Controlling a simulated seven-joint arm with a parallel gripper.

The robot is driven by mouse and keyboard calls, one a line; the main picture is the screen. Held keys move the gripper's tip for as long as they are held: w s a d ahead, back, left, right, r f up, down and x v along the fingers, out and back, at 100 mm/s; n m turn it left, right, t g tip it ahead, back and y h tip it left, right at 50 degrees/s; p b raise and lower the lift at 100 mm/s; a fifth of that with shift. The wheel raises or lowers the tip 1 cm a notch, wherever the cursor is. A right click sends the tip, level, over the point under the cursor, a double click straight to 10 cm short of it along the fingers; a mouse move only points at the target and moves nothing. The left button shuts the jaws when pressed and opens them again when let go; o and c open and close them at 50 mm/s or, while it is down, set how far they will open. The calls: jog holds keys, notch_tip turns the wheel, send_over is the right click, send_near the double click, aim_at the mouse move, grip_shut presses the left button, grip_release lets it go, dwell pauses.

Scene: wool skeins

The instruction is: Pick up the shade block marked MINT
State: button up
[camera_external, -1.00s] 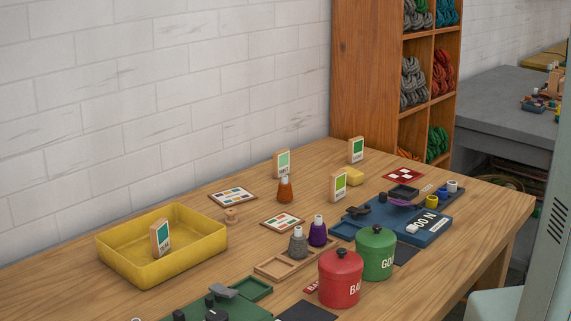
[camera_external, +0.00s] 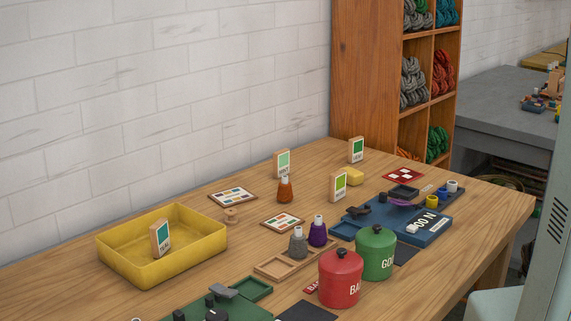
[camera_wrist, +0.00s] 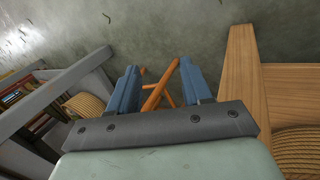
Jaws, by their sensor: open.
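Several upright shade blocks stand in the external view, each with a green-toned face and a small label. The block at the back left (camera_external: 282,163) has a pale mint-green face, and its blurred label looks like MINT. A darker green block (camera_external: 356,150) stands at the back right, and a yellow-green block (camera_external: 338,186) stands nearer. A teal-green block (camera_external: 160,238) stands in the yellow tray (camera_external: 118,265). Their labels are too small to read surely. My gripper (camera_wrist: 160,72) is open and empty in the wrist view, over grey floor. It is out of the external view.
An orange-brown cone (camera_external: 285,190) stands just in front of the pale mint block. A red pot (camera_external: 340,280), a green pot (camera_external: 376,254) and a blue scale (camera_external: 430,228) occupy the front right. The wrist view shows a wooden edge (camera_wrist: 245,75) at right.

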jog(key=w+d+r+m+t+h, duration=0.1)
jog(key=w+d+r+m+t, duration=0.35)
jog(key=w+r, duration=0.75)
jog(key=w+d+r+m+t+h, duration=0.1)
jog(key=w+d+r+t, duration=0.5)
jog(key=w+r, duration=0.6)
jog(key=w+a+r+t+y, duration=0.1)
jog(key=w+a+r, duration=0.5)
jog(key=r, duration=0.4)
jog(key=w+a+r+m, duration=0.1)
jog(key=w+a+r, duration=0.3)
jog(key=a+r, duration=0.55)
jog(key=w+a+r+t+y, duration=0.1)
jog(key=w+a+r, duration=0.4)
jog(key=r, duration=0.6)
jog(key=w+a+n+g, duration=0.2)
jog(key=a+n+g, duration=0.15)
jog(key=a, duration=1.45)
jog(key=n+g+y, duration=0.4)
jog(key=n+g, duration=0.8)
jog(key=n, duration=1)
send_over(281, 151)
notch_tip(281, 151, down, 3)
notch_tip(281, 151, down, 13)
jog(key=shift+w+f, duration=0.1)
jog(key=shift+f, duration=0.05)
